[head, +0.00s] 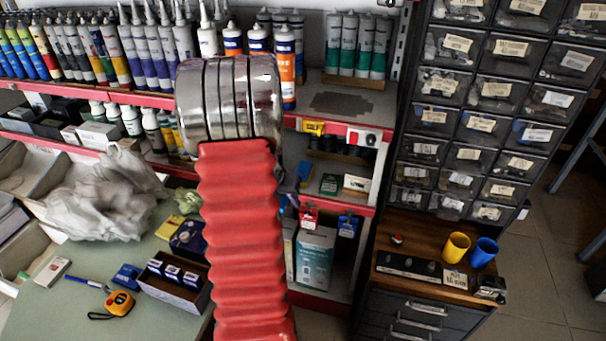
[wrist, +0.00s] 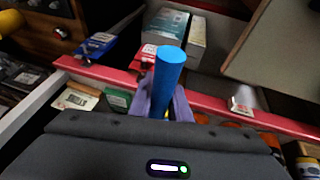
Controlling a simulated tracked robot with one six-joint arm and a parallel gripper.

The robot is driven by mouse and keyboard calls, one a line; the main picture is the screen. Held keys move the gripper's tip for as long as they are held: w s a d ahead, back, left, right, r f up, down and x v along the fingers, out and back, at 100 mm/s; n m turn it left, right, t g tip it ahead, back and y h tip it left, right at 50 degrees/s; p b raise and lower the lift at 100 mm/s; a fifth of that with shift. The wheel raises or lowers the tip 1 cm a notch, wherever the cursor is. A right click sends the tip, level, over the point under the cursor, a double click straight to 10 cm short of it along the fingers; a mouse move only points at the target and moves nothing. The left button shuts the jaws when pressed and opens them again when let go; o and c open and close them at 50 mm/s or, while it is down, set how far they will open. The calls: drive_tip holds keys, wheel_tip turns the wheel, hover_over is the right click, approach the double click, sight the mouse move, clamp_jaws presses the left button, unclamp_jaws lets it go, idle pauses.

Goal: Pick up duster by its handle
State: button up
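A smooth blue cylinder, which looks like the duster's handle (wrist: 168,70), rises in the middle of the wrist view with its round end towards the camera. My gripper (wrist: 166,100) shows as purple-grey fingers close on both sides of it. They appear shut on it, and the handle looks sharp while parts of the background are blurred. The dark wrist housing hides the lower part of the duster, and I cannot see its head. In the head view my red arm hides the gripper and the duster.
Red-edged shelves (head: 342,204) with a boxed product (head: 315,257) stand behind my arm. A black drawer cabinet (head: 500,105) is on the right, with yellow (head: 456,247) and blue (head: 483,252) cups below. A green counter (head: 70,312) holds a tape measure (head: 119,303).

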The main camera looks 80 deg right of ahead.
clamp_jaws()
drive_tip(key=shift+r, duration=0.1)
wheel_tip(320, 180, up, 10)
drive_tip(key=shift+f, duration=0.1)
idle(0.5)
idle(0.5)
